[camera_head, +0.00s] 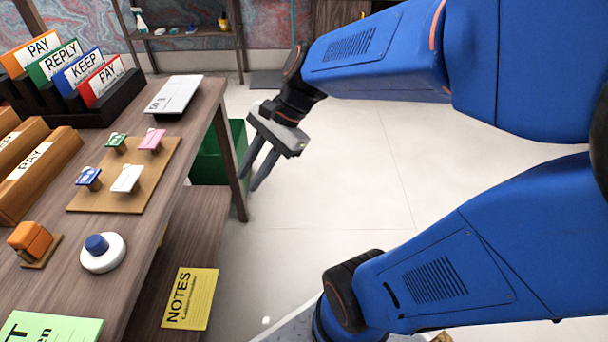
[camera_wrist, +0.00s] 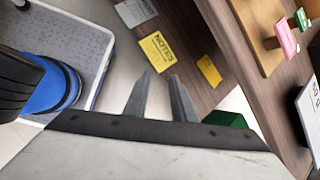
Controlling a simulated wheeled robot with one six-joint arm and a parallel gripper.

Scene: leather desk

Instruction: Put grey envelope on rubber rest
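A pale grey flat piece with dark print, which may be the grey envelope (camera_head: 173,95), lies near the far right corner of the desk. A pale printed piece, seemingly the same one, shows at the right edge of the wrist view (camera_wrist: 308,110). My gripper (camera_head: 248,182) hangs off the desk's right edge, over the floor, to the right of that piece and apart from it. Its two fingers show with an empty gap between them in the wrist view (camera_wrist: 161,76). I cannot tell for sure which thing is the rubber rest.
A yellow notes pad (camera_head: 190,298) lies on the lower shelf. A green bin (camera_head: 207,163) stands beyond.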

